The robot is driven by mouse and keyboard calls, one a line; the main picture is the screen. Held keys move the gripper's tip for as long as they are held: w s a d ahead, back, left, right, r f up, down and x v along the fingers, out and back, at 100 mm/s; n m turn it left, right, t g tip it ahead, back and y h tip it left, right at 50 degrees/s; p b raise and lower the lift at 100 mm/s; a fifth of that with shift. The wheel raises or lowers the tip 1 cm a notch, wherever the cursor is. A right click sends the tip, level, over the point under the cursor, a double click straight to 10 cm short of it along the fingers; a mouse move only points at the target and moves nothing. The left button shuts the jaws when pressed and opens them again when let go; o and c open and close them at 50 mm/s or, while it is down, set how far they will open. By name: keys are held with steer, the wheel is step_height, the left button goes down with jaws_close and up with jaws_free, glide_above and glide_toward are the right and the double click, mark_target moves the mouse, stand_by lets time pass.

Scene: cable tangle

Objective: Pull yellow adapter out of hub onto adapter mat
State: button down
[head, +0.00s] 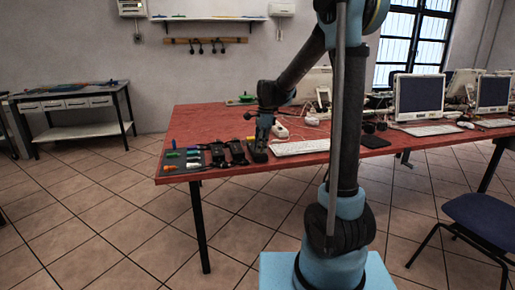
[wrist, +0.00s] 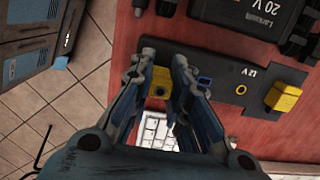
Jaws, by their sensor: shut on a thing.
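My gripper (wrist: 165,72) is shut on a small yellow adapter (wrist: 160,83), which shows between the blue-lined fingers in the wrist view. The fingertips are over a dark flat panel (wrist: 222,72) marked 12 V, which looks like the hub. I cannot tell whether the adapter is still seated in it, because the fingers hide its lower part. In the head view my gripper (head: 264,130) is low over a black unit (head: 257,152) at the table's front edge, and the adapter cannot be made out. I cannot tell which surface is the adapter mat.
A second yellow block (wrist: 284,98) is at the panel's right end. A dark 20 V unit (wrist: 245,18) is beyond it. In the head view, black devices (head: 228,154) and small coloured pieces (head: 180,158) are to the left. A white keyboard (head: 301,147) is close on the right.

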steer(key=shift+r, duration=0.2)
steer(key=shift+r, duration=1.3)
steer(key=shift+w, duration=0.1)
steer(key=c, duration=2.1)
jaws_free()
jaws_close()
steer(key=shift+a, duration=0.1)
